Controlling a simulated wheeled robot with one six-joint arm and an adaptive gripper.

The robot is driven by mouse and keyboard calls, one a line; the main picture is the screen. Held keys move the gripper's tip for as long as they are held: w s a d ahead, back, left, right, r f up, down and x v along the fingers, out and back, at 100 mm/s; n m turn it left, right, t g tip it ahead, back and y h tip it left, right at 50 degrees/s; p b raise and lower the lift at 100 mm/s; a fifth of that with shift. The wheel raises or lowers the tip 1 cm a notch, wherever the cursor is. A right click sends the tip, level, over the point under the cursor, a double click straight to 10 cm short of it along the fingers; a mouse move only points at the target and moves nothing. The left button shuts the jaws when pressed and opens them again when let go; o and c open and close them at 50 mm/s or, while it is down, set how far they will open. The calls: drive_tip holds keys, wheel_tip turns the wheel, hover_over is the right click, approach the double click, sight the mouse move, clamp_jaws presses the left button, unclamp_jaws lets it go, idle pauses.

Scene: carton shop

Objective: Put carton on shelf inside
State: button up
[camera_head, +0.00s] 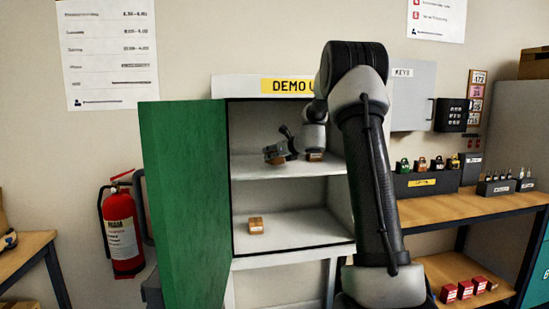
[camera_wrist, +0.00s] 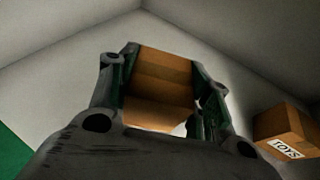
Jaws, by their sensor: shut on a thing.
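A brown carton (camera_wrist: 165,72) is between the two fingers of my gripper (camera_wrist: 160,90) in the wrist view, with both fingers against its sides. In the head view my gripper (camera_head: 275,154) is inside the open cabinet (camera_head: 242,128), in the upper compartment, close above the middle shelf (camera_head: 255,170). The held carton is mostly hidden there by the gripper. Whether it touches the shelf I cannot tell. A second small carton (camera_head: 315,156) sits on that shelf to the right of my gripper. A carton labelled TOYS (camera_wrist: 285,130) shows at the right of the wrist view.
Another carton (camera_head: 256,226) stands on the cabinet's lower level. The green door (camera_head: 185,200) is swung open to the left, with a fire extinguisher (camera_head: 122,230) beyond it. A bench (camera_head: 430,205) with padlocks stands at right. The shelf's left part looks clear.

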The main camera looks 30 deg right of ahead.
drive_tip(key=shift+w+d+f, duration=0.1)
drive_tip(key=shift+w+f, duration=0.1)
drive_tip(key=shift+f, duration=0.55)
drive_tip(key=shift+f, duration=0.1)
drive_tip(key=shift+f, duration=0.1)
drive_tip(key=o, duration=1.1)
